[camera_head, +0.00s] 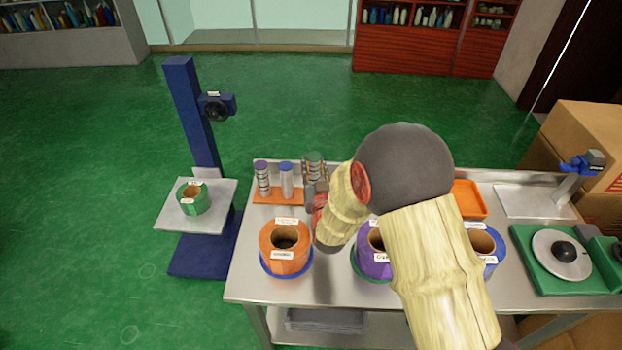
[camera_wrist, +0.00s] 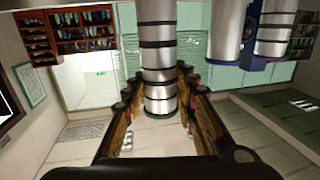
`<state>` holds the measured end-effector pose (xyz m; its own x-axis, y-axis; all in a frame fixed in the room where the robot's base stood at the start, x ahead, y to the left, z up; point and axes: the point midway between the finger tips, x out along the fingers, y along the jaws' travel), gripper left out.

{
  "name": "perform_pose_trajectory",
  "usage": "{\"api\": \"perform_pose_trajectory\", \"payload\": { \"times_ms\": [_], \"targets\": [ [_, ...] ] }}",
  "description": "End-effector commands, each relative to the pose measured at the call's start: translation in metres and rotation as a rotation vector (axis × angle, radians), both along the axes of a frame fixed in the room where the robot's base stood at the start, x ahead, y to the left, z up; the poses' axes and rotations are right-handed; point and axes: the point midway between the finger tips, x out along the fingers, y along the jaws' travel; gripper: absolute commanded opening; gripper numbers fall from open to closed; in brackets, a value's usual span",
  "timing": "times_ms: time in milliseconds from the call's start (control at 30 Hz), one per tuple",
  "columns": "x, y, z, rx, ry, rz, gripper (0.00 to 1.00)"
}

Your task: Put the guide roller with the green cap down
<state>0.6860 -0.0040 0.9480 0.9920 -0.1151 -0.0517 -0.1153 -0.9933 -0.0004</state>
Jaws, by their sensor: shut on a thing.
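My gripper (camera_head: 316,186) is shut on a silver guide roller with dark bands (camera_head: 313,159). In the wrist view the roller (camera_wrist: 158,75) stands between the two fingers (camera_wrist: 160,100). The orange holder (camera_head: 292,197) stands at the back left of the table. On it are a banded roller with a purple cap (camera_head: 262,178) and a plain silver roller with a blue cap (camera_head: 286,180). My gripper is at the holder's right end, and whether the held roller touches it is hidden.
An orange roll (camera_head: 272,252) sits in front of the holder. A purple roll (camera_head: 372,262) and a blue-rimmed roll (camera_head: 488,240) stand further right, partly behind my arm. A blue stand (camera_head: 190,110) with a green roll (camera_head: 188,204) is left of the table (camera_head: 245,285).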

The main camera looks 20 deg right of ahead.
Motion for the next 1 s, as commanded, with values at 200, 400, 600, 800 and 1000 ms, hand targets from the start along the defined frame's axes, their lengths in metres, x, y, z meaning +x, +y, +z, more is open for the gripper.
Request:
{"api": "perform_pose_trajectory", "payload": {
  "times_ms": [200, 400, 600, 800, 1000],
  "targets": [
    [0.014, 0.003, -0.015, 0.0, -0.002, 0.0, 0.0],
    [0.018, 0.004, -0.035, 0.0, 0.001, 0.0, 0.0],
    [0.019, 0.004, -0.053, 0.0, -0.002, 0.0, 0.0],
    [0.018, 0.004, -0.051, 0.001, -0.002, 0.0, 0.3],
    [0.018, 0.004, -0.051, 0.0, -0.002, 0.0, 0.42]
  ]
}}
